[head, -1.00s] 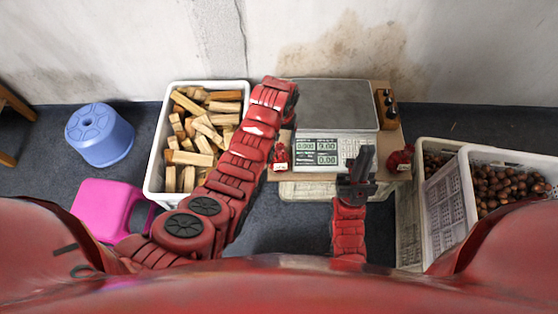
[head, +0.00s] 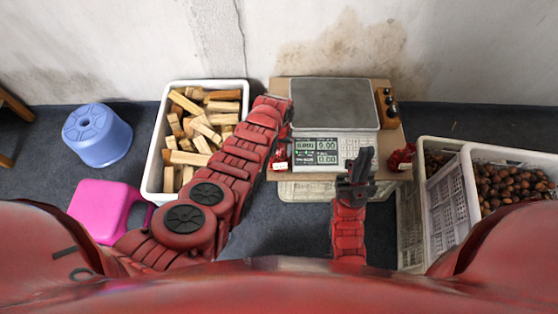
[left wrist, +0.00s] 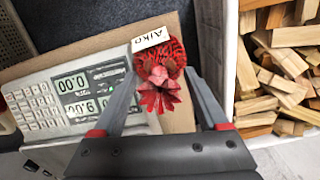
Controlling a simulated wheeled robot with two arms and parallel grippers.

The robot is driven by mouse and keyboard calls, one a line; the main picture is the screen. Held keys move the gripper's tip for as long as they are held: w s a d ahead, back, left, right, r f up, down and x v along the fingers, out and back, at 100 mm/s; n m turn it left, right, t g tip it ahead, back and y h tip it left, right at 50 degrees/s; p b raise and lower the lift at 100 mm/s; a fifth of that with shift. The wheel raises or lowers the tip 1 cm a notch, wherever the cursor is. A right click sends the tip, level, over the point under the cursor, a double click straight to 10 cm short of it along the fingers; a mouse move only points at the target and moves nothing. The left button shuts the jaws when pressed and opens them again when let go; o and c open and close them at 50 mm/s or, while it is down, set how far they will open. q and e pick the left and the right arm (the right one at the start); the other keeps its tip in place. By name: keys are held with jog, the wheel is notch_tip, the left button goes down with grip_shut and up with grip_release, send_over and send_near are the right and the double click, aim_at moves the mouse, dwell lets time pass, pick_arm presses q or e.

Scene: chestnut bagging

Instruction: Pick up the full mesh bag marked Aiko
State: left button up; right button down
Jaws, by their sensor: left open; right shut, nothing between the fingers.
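The full red mesh bag marked Aiko (left wrist: 160,62) stands on the brown board, beside the scale display in the left wrist view. Its white tag reads Aiko, and its gathered top points toward my camera. In the head view it is the red bag (head: 279,155) left of the scale, partly hidden by my left arm. My left gripper (left wrist: 161,78) is open, with one finger on either side of the bag's top. I cannot tell whether they touch it. My right gripper (head: 361,166) is shut and empty in front of the scale.
A scale (head: 335,105) stands on the board (head: 299,178). A second red bag (head: 401,157) with a tag is at its right. A crate of wood pieces (head: 154,165) is at left, and crates with chestnuts (head: 462,190) are at right. A pink stool (head: 105,207) and blue stool (head: 97,135) stand at far left.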

pick_arm(q)
jog(key=shift+f, duration=0.1)
jog(key=c, duration=1)
grip_shut()
jog(key=shift+s, duration=0.15)
